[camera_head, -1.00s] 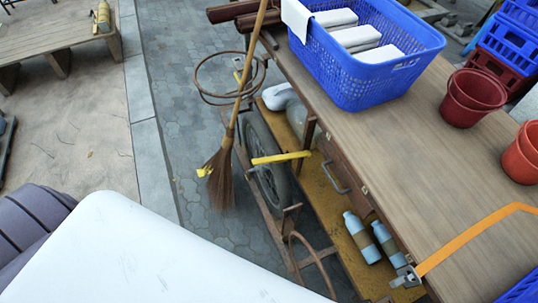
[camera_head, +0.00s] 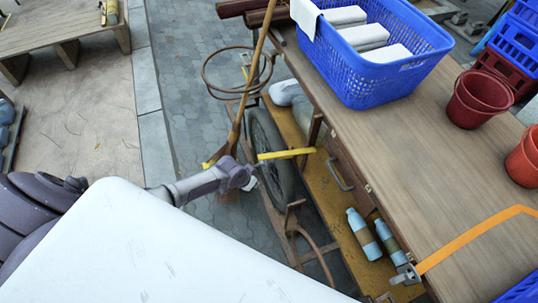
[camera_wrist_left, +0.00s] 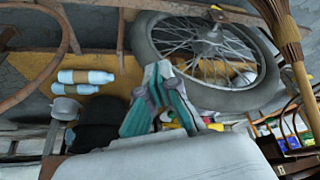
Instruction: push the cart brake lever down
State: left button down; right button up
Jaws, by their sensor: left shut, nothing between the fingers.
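The yellow brake lever (camera_head: 287,154) sticks out from the cart beside the wheel in the head view, roughly level. My left gripper (camera_head: 251,184) is left of the wheel, lower in the picture than the lever's outer end and apart from it in that view. In the left wrist view the fingers of my left gripper (camera_wrist_left: 162,72) are closed together and empty, in front of the spoked wheel (camera_wrist_left: 207,52). The lever is not clearly made out in the wrist view. My right gripper is not in view.
A broom (camera_head: 237,128) leans on the cart near a rusty ring (camera_head: 205,75). The wooden cart top (camera_head: 400,145) bears a blue basket (camera_head: 375,80) and red pots (camera_head: 475,100). Blue bottles (camera_head: 363,234) lie on the lower shelf. Paving left of the cart is open.

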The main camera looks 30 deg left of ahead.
pick_arm(q)
send_near(268, 156)
jog(key=shift+w+a+f+m+h, duration=0.2)
jog(key=shift+a+f+m+h, duration=0.1)
jog(key=shift+m, duration=0.1)
jog(key=shift+f, duration=0.1)
jog(key=b+x, duration=0.7)
jog(key=b, duration=0.1)
